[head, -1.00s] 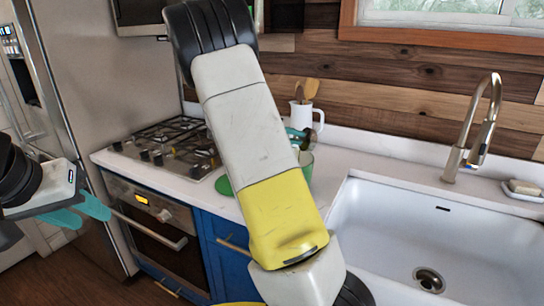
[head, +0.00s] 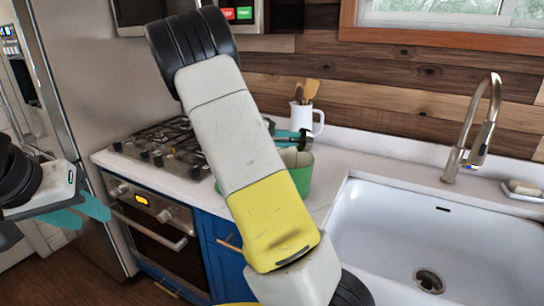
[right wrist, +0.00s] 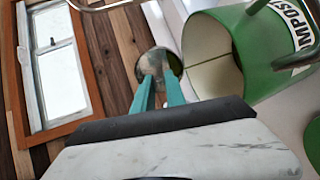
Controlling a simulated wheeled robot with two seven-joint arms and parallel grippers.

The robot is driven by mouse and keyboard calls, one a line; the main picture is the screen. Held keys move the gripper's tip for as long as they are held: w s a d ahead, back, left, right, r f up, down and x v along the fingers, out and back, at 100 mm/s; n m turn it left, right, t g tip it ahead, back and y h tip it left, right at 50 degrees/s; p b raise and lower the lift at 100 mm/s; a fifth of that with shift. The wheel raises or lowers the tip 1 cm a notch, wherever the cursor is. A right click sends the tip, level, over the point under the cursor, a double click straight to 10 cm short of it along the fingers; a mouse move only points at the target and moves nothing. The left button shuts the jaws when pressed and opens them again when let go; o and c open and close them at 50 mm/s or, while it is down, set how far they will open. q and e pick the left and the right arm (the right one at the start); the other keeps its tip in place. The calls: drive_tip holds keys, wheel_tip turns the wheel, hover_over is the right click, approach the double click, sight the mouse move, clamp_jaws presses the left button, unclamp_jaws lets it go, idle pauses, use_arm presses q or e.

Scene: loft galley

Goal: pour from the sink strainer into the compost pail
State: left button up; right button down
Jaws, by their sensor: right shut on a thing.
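The green compost pail (head: 303,178) stands upright on the counter left of the sink, partly hidden behind my right arm. In the right wrist view the pail (right wrist: 268,62) shows its pale inside and part of its label. My right gripper (right wrist: 158,82) is shut on the sink strainer (right wrist: 160,62), a small round metal cup, beside the pail's mouth. In the head view this gripper (head: 290,136) is just above the pail's rim; I cannot make out the strainer clearly there. Its contents cannot be told. My left gripper (head: 80,213) is open and empty, out in front of the oven.
A white jug (head: 308,118) with wooden utensils stands behind the pail. The stove top (head: 160,140) is to the left, the white sink (head: 400,235) with its tap (head: 470,140) to the right. A green lid (right wrist: 313,135) lies by the pail.

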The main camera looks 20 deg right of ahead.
drive_tip(key=shift+a+h, duration=0.4)
drive_tip(key=shift+a, duration=0.05)
drive_tip(key=shift+a+f+n+h+b, duration=0.15)
drive_tip(key=shift+a+f+h+b, duration=0.15)
drive_tip(key=shift+h, duration=0.55)
drive_tip(key=shift+a+f+n+h+b, duration=0.15)
drive_tip(key=shift+a+f+h+b, duration=0.15)
drive_tip(key=shift+h, duration=0.55)
idle(1.1)
drive_tip(key=shift+a+r+t+h+b, duration=0.2)
drive_tip(key=shift+r+h, duration=0.3)
drive_tip(key=shift+r, duration=0.25)
drive_tip(key=shift+a+r+t+h+b, duration=0.1)
drive_tip(key=shift+r+t+h+b, duration=0.1)
drive_tip(key=shift+r+h, duration=0.45)
idle(0.4)
drive_tip(key=y, duration=0.1)
drive_tip(key=d+f+y, duration=0.1)
drive_tip(key=y, duration=0.1)
drive_tip(key=f+y, duration=0.1)
drive_tip(key=y, duration=0.1)
drive_tip(key=shift+d+g, duration=0.3)
drive_tip(key=shift+r, duration=0.1)
